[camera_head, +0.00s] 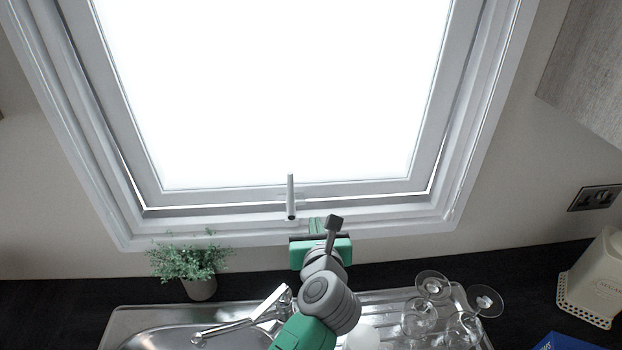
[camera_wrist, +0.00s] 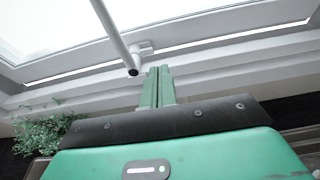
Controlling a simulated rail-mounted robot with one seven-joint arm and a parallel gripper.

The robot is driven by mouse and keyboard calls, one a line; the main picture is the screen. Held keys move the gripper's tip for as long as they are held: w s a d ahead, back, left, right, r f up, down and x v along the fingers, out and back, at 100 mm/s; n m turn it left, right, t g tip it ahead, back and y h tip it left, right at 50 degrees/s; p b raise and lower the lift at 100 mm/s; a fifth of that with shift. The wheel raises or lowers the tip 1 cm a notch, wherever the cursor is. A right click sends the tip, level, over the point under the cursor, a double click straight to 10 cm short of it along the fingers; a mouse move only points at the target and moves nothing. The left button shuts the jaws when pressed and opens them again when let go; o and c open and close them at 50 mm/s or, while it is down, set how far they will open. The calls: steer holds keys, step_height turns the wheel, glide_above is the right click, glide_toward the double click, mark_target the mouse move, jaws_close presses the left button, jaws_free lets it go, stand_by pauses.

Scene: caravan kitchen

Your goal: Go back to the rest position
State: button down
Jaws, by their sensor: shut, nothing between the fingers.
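My gripper (camera_head: 317,226) is green and grey and sits low in front of the window's bottom frame. Its two green fingers stand together with nothing between them, and they show in the wrist view (camera_wrist: 157,88). The window (camera_head: 285,100) is bright white in a pale frame. A grey-white handle bar (camera_head: 291,195) rises from its lower edge, just above and left of the fingertips. In the wrist view the handle bar (camera_wrist: 112,35) ends just left of the fingertips; a gap shows there, but I cannot tell the depth between them.
Below lie a steel sink (camera_head: 150,338) and a tap (camera_head: 240,325). Wine glasses (camera_head: 420,318) stand on the drainer at right. A potted plant (camera_head: 195,268) is left, a cream container (camera_head: 596,280) far right, and a blue box (camera_head: 568,342) at the bottom edge.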

steer(key=s+d+r+n+t+h, duration=0.1)
steer(key=s+d+r+n, duration=0.25)
steer(key=r, duration=0.35)
steer(key=s+d+r+n+t+h+p, duration=0.1)
steer(key=s+d+r+n+t+h, duration=0.1)
steer(key=r+n, duration=0.4)
steer(key=s+d+r+n+t+h, duration=0.1)
steer(key=s+d+r+n, duration=0.15)
steer(key=r, duration=0.65)
steer(key=s+a+r+n+t+y, duration=0.1)
steer(key=s+a+r+n+t, duration=0.1)
steer(key=s+r+n, duration=0.3)
steer(key=s+a+r+n+t+y+p, duration=0.1)
steer(key=s+a+r+n, duration=0.4)
steer(key=s+n, duration=0.3)
steer(key=s+a+r+n+t+y, duration=0.1)
steer(key=s+r+n, duration=0.4)
steer(key=n, duration=0.5)
steer(key=s+a+t, duration=0.1)
steer(key=s+a, duration=0.1)
steer(key=shift+s+a+r+t+y, duration=0.3)
steer(key=shift+a+r, duration=0.05)
steer(key=shift+r, duration=0.05)
